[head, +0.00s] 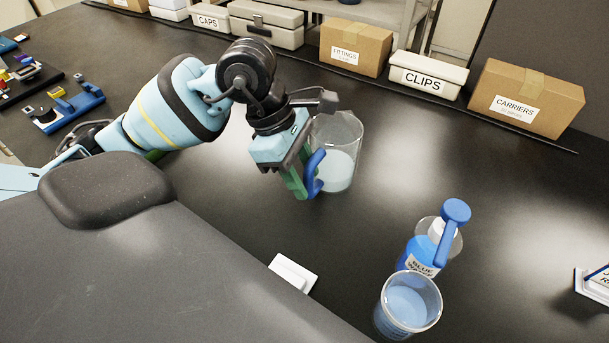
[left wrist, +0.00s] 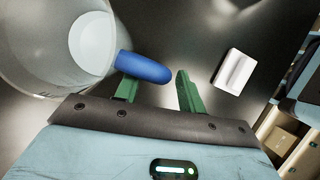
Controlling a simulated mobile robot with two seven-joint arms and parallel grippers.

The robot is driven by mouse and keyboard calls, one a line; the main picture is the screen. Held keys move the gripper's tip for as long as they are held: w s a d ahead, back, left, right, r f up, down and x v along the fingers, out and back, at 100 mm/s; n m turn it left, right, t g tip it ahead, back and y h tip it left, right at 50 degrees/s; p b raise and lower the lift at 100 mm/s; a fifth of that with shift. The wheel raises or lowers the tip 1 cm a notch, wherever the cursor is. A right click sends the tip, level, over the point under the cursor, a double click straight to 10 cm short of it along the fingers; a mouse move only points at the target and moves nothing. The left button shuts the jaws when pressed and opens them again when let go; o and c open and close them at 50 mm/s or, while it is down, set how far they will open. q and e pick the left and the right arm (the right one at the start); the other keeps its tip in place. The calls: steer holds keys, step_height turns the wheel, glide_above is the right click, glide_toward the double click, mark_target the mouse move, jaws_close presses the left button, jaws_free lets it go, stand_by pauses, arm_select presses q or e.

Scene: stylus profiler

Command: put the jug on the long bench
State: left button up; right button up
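The jug (head: 345,135) is clear, with pale blue liquid and a blue handle (head: 315,174). It appears upright on the black bench top (head: 450,170) in the head view. My left gripper (head: 298,182) is at the handle side, its green fingers pointing down. In the left wrist view the jug (left wrist: 50,45) fills the upper left. Its handle (left wrist: 145,68) reaches beside and past one finger of the left gripper (left wrist: 158,88). A gap shows between handle tip and the other finger, so the gripper is open. My right gripper is out of view.
A small white block (head: 293,272) lies near the front. Boxes marked FITTINGS (head: 354,47), CLIPS (head: 428,80) and CARRIERS (head: 527,97) line the back.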

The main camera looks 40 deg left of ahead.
arm_select(q)
steer(key=v, duration=1.1)
stand_by(0.3)
